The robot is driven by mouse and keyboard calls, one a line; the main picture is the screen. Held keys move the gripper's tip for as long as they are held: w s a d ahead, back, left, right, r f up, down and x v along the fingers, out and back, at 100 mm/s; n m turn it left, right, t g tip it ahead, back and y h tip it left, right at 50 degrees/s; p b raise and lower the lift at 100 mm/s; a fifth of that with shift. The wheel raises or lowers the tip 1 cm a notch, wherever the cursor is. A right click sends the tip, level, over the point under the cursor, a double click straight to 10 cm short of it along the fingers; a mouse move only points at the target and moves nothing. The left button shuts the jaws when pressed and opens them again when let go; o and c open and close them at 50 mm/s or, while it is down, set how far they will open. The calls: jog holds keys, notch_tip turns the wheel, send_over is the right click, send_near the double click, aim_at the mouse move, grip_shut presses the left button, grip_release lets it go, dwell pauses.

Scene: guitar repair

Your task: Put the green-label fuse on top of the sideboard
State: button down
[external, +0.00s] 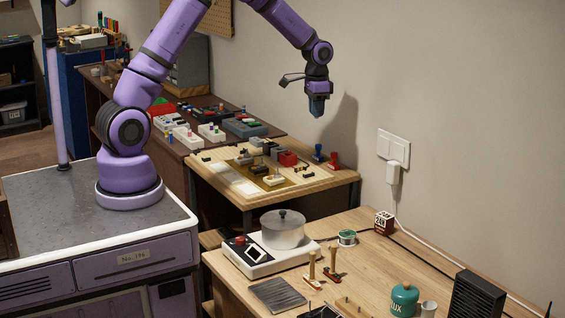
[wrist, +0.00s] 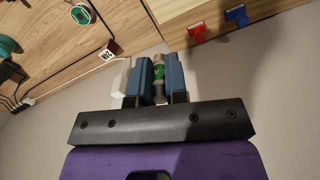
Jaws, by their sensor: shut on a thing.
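My gripper (external: 316,104) is raised in the air near the wall, above and to the right of the light wooden table. In the wrist view its blue fingers (wrist: 160,80) are shut on a small fuse with a green label (wrist: 159,72), held lengthwise between them. The fuse cannot be made out in the external view. Which piece of furniture is the sideboard is not certain; a long dark brown one (external: 261,128) stands along the wall at the back, with several pedals on it, and a blue cabinet (external: 70,88) stands farther back.
The light wooden table (external: 335,181) holds a board of small parts and red and blue stamps (external: 334,160). A front workbench (external: 374,262) carries a hotplate with a pot (external: 283,230), a solder spool and a green bottle (external: 404,300). A switch plate (external: 393,147) with plug is on the wall.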

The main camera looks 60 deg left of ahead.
jog(key=s+d+f+m, duration=0.4)
jog(key=d+f, duration=0.4)
jog(key=d, duration=0.2)
jog(key=s+d+f+m, duration=0.4)
jog(key=s+d+f, duration=0.3)
jog(key=d, duration=0.3)
jog(key=s+d+f+m, duration=0.4)
jog(key=s+d+f, duration=0.2)
jog(key=d+f, duration=0.4)
jog(key=shift+s+d, duration=0.1)
jog(key=shift+d, duration=0.35)
jog(key=shift+w+d+f, duration=0.1)
jog(key=shift+w+d, duration=0.1)
jog(key=shift+d, duration=0.05)
send_over(383, 264)
jog(key=shift+s+f, duration=0.1)
jog(key=shift+f, duration=2.35)
jog(key=shift+f, duration=0.15)
